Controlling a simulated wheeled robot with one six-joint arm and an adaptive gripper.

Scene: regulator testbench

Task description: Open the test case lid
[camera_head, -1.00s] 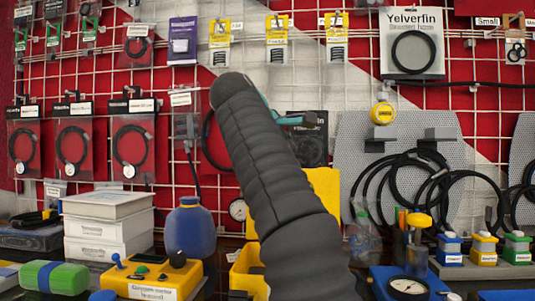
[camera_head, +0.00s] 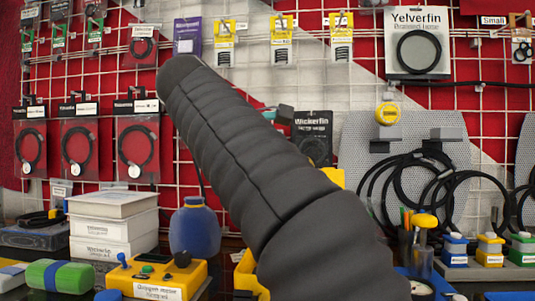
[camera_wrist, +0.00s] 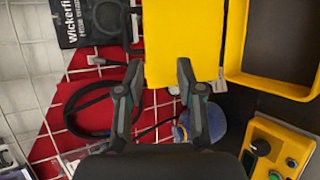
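The yellow test case (camera_wrist: 232,75) shows at the upper right of the wrist view, its dark inside exposed. Its flat yellow lid (camera_wrist: 168,28) stands raised beside it. In the head view my arm hides most of the case; a yellow part (camera_head: 248,272) shows left of the arm and a yellow corner, likely the lid's (camera_head: 334,176), shows right of it. My gripper (camera_wrist: 160,66) is open, with its two fingers apart. The fingertips are over the lid's near part in the wrist view; I cannot tell whether they touch it.
A yellow control box (camera_head: 158,276) and a blue bottle (camera_head: 194,229) stand left of the case. Stacked white boxes (camera_head: 112,225) are further left. A pegboard wall with hanging packs is behind. Coiled black hoses (camera_head: 415,190) hang at the right.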

